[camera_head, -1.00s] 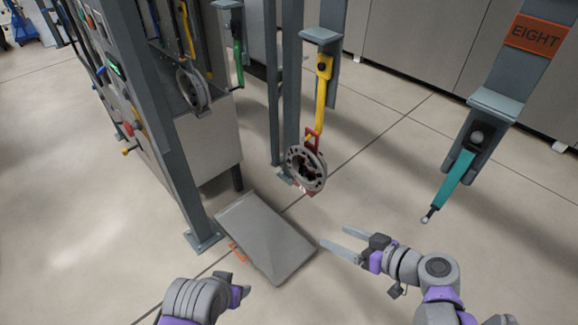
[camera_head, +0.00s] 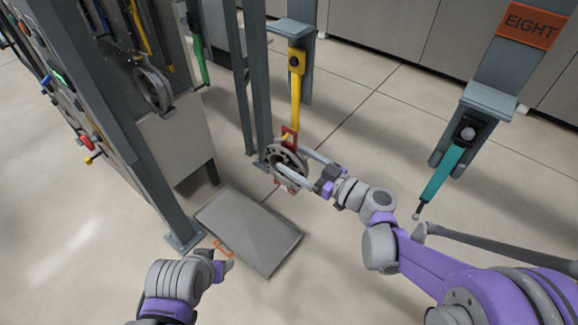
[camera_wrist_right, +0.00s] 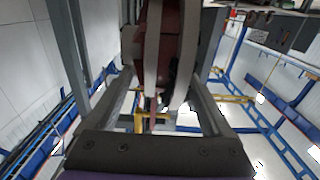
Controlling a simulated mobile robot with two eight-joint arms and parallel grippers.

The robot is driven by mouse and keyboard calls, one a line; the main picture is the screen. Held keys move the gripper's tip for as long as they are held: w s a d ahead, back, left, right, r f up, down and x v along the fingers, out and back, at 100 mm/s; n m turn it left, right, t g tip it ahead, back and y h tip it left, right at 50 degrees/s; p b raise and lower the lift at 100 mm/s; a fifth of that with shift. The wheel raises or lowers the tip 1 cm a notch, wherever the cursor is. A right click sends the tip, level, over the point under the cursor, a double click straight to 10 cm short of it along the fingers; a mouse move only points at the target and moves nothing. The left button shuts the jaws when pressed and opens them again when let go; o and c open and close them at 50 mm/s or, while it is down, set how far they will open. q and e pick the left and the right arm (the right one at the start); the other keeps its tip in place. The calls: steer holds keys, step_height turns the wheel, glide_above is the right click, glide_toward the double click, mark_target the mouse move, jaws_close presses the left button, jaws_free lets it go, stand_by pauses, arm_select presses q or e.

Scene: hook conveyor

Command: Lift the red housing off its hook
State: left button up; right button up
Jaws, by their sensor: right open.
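The red housing (camera_head: 289,136), with a grey ring-shaped face, hangs on the lower end of the yellow hook (camera_head: 296,90) in the head view. My right gripper (camera_head: 292,161) is open, with one finger across the near side of the ring and the other on its far side. In the right wrist view the housing (camera_wrist_right: 158,45) stands between the two spread fingers; contact cannot be told. My left gripper (camera_head: 226,262) is low at the left of the head view, away from the housing, and its jaws are too unclear to read.
A grey flat-topped stand (camera_head: 250,230) is below the housing. A teal hook (camera_head: 441,174) hangs empty at the right under the EIGHT sign (camera_head: 531,25). Grey posts and a control cabinet stand at the left. A second ring-shaped part (camera_head: 153,90) is by the cabinet.

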steer(key=shift+x, duration=1.5)
steer(key=shift+c, duration=0.7)
steer(key=c, duration=1.2)
jaws_close()
